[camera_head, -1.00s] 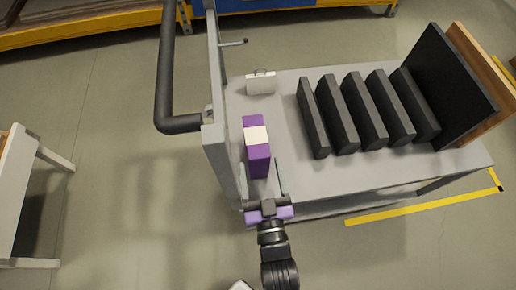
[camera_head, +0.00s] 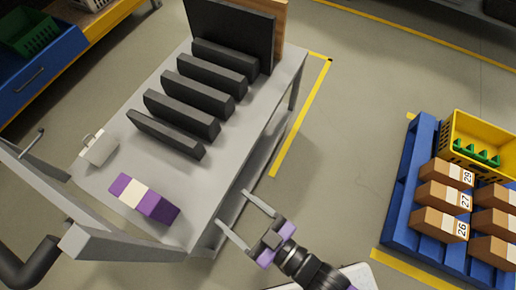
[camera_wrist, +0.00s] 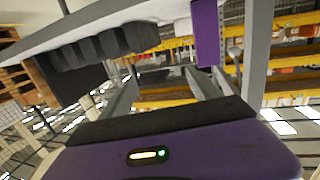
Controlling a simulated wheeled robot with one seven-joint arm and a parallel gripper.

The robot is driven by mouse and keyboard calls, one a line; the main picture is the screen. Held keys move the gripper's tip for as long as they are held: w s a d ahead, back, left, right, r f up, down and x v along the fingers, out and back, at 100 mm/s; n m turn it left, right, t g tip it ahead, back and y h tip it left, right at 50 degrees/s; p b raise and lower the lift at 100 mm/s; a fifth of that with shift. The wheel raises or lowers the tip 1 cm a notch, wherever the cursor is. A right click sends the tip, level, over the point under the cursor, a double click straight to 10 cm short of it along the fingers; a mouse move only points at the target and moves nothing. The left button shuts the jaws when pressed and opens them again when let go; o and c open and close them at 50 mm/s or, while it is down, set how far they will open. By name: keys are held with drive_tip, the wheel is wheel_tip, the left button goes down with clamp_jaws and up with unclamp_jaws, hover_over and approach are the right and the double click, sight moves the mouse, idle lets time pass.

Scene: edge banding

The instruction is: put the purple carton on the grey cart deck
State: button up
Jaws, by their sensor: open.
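The purple carton (camera_head: 144,199), with a white band around its middle, lies on the grey cart deck (camera_head: 120,160) near the handle end. It also shows in the wrist view (camera_wrist: 207,30), at the upper right. My gripper (camera_head: 246,216) is open and empty. It is off the cart's near edge, to the right of the carton and apart from it. In the wrist view nothing is between the fingers (camera_wrist: 165,88).
Several black slabs (camera_head: 205,90) stand in a row on the deck, with a taller panel (camera_head: 232,35) behind. A small white case (camera_head: 99,149) is by the handle frame. A blue pallet (camera_head: 411,180) with brown boxes (camera_head: 447,172) and a yellow crate (camera_head: 485,145) stands right. Floor between is clear.

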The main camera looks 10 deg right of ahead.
drive_tip(key=s+d+r+m+h, duration=0.3)
drive_tip(key=s+d+r+h, duration=0.2)
drive_tip(key=d, duration=0.5)
drive_tip(key=s+d+r+m+t+h, duration=0.1)
drive_tip(key=s+d+r+m+h, duration=0.3)
drive_tip(key=s+d, duration=0.4)
wheel_tip(320, 180, up, 2)
drive_tip(key=d+h, duration=0.1)
drive_tip(key=d, duration=0.1)
drive_tip(key=shift+s+d+r, duration=0.2)
drive_tip(key=shift+d+r, duration=0.05)
drive_tip(key=shift+d, duration=0.05)
drive_tip(key=shift+r, duration=0.1)
wheel_tip(320, 180, up, 11)
drive_tip(key=p, duration=1)
drive_tip(key=shift+f+p, duration=0.2)
drive_tip(key=shift+p, duration=0.2)
